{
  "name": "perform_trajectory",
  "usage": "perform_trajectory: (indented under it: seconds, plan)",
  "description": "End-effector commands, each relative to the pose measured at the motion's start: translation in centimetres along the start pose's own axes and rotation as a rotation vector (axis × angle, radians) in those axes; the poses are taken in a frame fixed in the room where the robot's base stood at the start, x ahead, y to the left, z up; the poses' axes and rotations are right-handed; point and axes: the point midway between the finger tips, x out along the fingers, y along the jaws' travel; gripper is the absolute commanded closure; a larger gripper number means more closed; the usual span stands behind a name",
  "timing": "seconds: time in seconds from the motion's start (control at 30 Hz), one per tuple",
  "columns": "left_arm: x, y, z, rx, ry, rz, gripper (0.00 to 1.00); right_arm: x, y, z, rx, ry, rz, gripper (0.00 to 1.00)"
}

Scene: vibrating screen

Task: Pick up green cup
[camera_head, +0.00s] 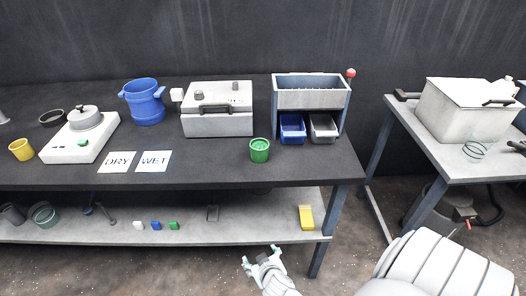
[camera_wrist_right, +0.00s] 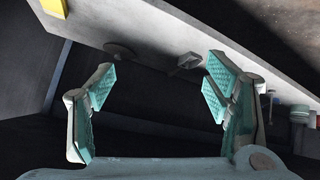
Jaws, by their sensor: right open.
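The green cup (camera_head: 259,150) stands upright on the dark table top, near its front edge, in front of the grey machine with blue and grey trays. My right gripper (camera_head: 262,257) is open and empty. It is in front of the table and below the level of its top, apart from the cup. In the right wrist view, its two teal-padded fingers (camera_wrist_right: 158,98) are spread wide with nothing between them. The cup is not seen in the right wrist view. My left gripper is not in view.
A blue pot (camera_head: 143,102), a grey box machine (camera_head: 217,122) and DRY and WET cards (camera_head: 117,162) are on the table. The lower shelf (camera_head: 255,232) holds small blocks and a yellow object (camera_head: 306,217). A second table (camera_head: 440,152) stands at the right.

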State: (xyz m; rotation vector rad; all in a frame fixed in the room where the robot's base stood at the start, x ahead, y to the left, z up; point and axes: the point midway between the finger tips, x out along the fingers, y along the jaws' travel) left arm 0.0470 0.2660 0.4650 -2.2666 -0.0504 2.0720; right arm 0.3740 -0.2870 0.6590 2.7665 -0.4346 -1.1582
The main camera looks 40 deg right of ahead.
Motion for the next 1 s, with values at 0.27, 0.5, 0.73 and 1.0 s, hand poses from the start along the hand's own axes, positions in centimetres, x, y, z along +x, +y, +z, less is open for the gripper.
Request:
perform_trajectory:
  seconds: [0.27, 0.5, 0.73, 1.0]
  plan:
    - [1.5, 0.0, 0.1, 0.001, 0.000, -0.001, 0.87, -9.9, 8.8, -21.4, 0.361, 0.536, 0.283, 0.29]
    - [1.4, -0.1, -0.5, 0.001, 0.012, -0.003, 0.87, -6.3, 11.3, -24.9, 0.379, 0.565, 0.295, 0.29]
    - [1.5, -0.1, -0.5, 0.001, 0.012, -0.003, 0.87, -3.1, 12.5, -26.6, 0.380, 0.563, 0.291, 0.29]
    - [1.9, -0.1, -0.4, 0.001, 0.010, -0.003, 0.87, 0.6, 13.8, -28.9, 0.380, 0.562, 0.291, 0.29]
